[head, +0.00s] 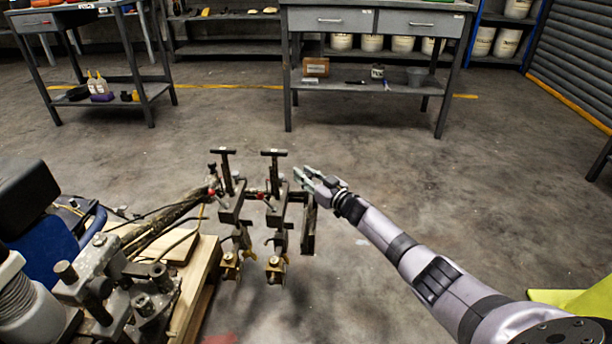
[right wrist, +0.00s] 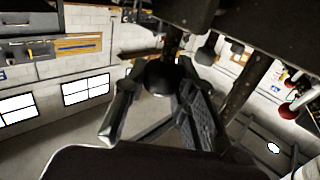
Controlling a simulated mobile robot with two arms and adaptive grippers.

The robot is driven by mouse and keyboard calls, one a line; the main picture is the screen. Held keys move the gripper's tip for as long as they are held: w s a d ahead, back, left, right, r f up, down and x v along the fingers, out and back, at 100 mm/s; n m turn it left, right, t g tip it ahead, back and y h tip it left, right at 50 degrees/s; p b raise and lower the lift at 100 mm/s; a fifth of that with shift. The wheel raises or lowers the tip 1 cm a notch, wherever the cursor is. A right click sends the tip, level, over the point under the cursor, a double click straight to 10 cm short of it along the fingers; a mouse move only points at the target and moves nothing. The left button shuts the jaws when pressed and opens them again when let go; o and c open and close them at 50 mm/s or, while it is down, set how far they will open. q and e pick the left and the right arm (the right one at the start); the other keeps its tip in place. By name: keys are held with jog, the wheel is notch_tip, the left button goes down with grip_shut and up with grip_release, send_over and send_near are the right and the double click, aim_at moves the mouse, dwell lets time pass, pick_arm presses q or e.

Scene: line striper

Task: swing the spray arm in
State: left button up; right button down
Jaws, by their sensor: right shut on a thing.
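The spray arm (head: 262,194) is a dark bar that reaches out to the right from the line striper (head: 130,285) at lower left. It carries two T-handled clamps with brass-coloured spray heads (head: 275,268) hanging below. A dark plate (head: 308,230) hangs at its outer end. My right gripper (head: 303,175) is at that outer end, shut on a part of the arm. In the right wrist view a dark rounded piece (right wrist: 162,78) sits between its fingers; the exact contact is hard to see. My left gripper is not in view.
A grey workbench (head: 375,78) with drawers stands ahead, and a smaller table (head: 105,100) at back left. Yellow-green material (head: 575,300) shows at lower right. Open concrete floor lies around the arm's outer end and ahead of it.

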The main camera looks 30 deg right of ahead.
jog(key=c, duration=1.7)
grip_release()
jog(key=shift+w+r, duration=0.2)
jog(key=shift+r, duration=0.05)
jog(key=shift+o, duration=0.5)
jog(key=shift+w+a+f, duration=0.1)
jog(key=shift+f, duration=0.05)
jog(key=shift+o, duration=1.3)
jog(key=shift+f, duration=0.1)
jog(key=shift+s+d+f, duration=0.1)
jog(key=shift+s+d, duration=0.1)
jog(key=shift+s, duration=0.5)
jog(key=v, duration=1)
jog(key=shift+s, duration=0.35)
jog(key=shift+s, duration=0.1)
